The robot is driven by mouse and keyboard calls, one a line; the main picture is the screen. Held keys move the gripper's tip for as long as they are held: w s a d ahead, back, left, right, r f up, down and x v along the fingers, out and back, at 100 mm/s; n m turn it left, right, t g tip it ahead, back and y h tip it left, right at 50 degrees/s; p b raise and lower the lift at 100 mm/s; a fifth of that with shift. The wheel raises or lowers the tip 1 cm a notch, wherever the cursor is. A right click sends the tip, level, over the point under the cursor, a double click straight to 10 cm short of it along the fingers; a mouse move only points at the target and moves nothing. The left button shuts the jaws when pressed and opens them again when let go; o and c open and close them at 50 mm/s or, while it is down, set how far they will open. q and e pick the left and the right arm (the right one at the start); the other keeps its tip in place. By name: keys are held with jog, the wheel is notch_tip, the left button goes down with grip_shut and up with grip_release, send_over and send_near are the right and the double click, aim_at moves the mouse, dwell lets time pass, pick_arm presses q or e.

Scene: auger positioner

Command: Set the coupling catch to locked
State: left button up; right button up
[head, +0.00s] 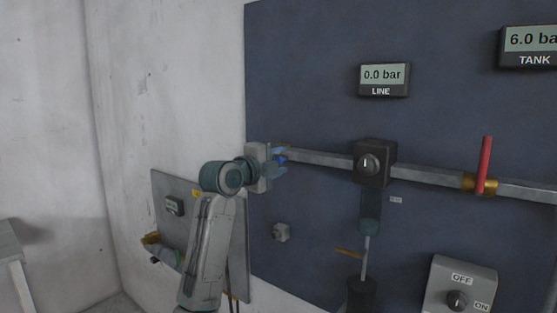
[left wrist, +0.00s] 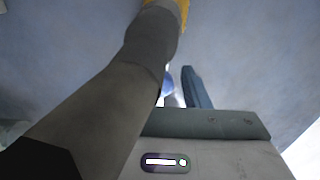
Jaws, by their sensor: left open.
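My left gripper (head: 278,161) is open at the left end of the grey pipe (head: 320,160) on the dark blue panel. A small bright blue part (head: 282,159) shows between its fingers. It may be the coupling catch, but its setting cannot be made out. A yellowish piece (head: 284,147) shows just above the fingers. In the left wrist view, a thick grey tube with a yellow end (left wrist: 180,10) crosses in front of the jaws. One dark blue finger (left wrist: 195,88) shows beside it, with a blue part (left wrist: 168,84) partly hidden. Contact cannot be told.
LINE display (head: 384,78) reads 0.0 bar. An OFF/ON switch box (head: 460,285) is lower right. A small grey side panel (head: 172,190) stands left, behind my arm.

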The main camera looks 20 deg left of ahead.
jog(key=shift+w, duration=0.1)
pick_arm(q)
grip_shut()
jog(key=shift+a, duration=0.1)
jog(key=shift+w+a, duration=0.2)
jog(key=shift+a, duration=0.2)
pick_arm(e)
jog(key=shift+a+f, duration=0.1)
jog(key=shift+a, duration=0.35)
jog(key=shift+d, duration=0.1)
pick_arm(q)
jog(key=shift+c, duration=0.9)
grip_release()
jog(key=shift+o, duration=0.9)
jog(key=shift+a, duration=0.15)
pick_arm(e)
jog(key=shift+w+d, duration=0.1)
jog(key=shift+d, duration=0.1)
